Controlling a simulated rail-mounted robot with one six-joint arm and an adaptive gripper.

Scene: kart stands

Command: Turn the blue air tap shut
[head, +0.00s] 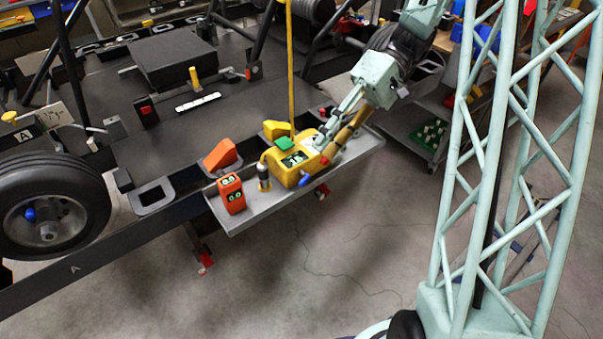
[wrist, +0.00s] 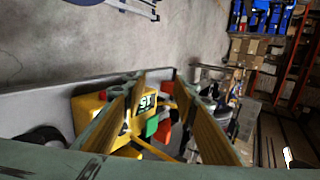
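The blue air tap (head: 304,181) is a small blue handle low on the front right of a yellow box (head: 284,175) with a dark display. The box stands on a grey tray. My gripper (head: 324,146) is just right of the box, above and right of the tap, and appears apart from the tap. The wrist view shows its two yellowish fingers spread (wrist: 160,84), with nothing held between them. The yellow box (wrist: 88,116) is beyond the left finger there. I cannot make out the tap in the wrist view; a finger may hide it.
Orange meters (head: 231,194), an orange wedge (head: 221,154) and a small black-and-yellow post (head: 264,178) stand near the box. A yellow hose (head: 291,70) hangs down to it. A wheel (head: 48,205) is at the left.

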